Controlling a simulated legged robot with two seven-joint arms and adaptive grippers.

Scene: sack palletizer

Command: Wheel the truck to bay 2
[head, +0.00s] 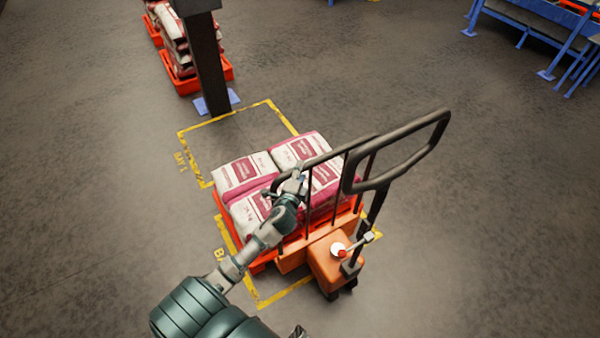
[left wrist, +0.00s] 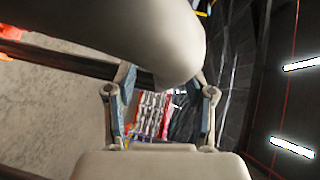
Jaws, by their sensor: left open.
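The truck is an orange hand pallet truck (head: 325,262) with a black looped handle (head: 436,130) and a black upright rail frame. It carries a red-orange pallet (head: 263,262) stacked with white and dark pink sacks (head: 245,175). The truck and load stand on a yellow floor outline whose label, beginning with B, is mostly hidden. My left gripper (head: 292,184) is at the left end of the black rail, beside the sacks. Its fingers are apart in the left wrist view (left wrist: 160,115); whether they touch the rail is unclear. My right gripper does not show.
The yellow outline of bay 1 (head: 268,102) lies beyond the load, its floor largely clear. A dark post (head: 211,75) on a blue foot stands at its far edge. Loaded red pallets (head: 187,84) are behind it. Blue stands (head: 548,70) are at far right. Open floor lies left and right.

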